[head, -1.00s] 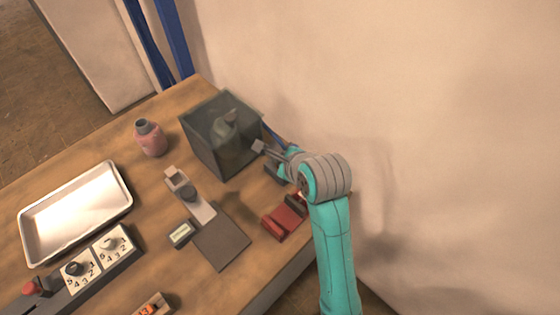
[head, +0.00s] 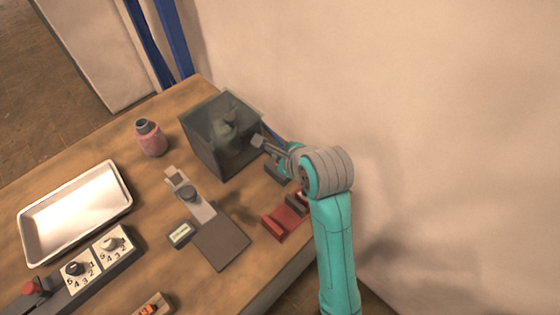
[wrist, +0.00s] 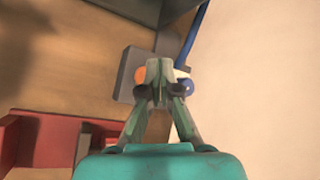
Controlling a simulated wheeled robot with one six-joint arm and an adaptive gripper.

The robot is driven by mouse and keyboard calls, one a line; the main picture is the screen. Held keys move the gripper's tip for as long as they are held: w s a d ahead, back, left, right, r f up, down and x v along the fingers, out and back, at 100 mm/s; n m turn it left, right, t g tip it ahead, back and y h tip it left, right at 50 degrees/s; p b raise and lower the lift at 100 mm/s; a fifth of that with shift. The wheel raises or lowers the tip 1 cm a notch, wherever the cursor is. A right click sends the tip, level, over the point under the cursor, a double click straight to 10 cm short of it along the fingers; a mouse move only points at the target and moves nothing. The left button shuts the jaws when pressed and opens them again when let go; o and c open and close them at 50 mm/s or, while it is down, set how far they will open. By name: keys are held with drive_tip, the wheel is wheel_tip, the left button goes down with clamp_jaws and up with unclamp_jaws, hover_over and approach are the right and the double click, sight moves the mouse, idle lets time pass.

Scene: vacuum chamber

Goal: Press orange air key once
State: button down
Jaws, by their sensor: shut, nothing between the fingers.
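The orange air key (wrist: 139,75) shows in the wrist view as a small round orange patch on a dark grey block (wrist: 128,88), partly covered by my gripper. In the head view my gripper (head: 259,141) is beside the clear chamber box (head: 212,148); the orange key is not visible there.
A red stand (head: 283,224) lies near the table's right edge, close to my arm. A blue hose (wrist: 194,35) runs up from the block. A grey plate (head: 220,245), pink bottle (head: 151,139), white tray (head: 120,204) and dial panel (head: 112,246) stand further left.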

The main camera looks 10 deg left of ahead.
drive_tip(key=shift+r, duration=2.55)
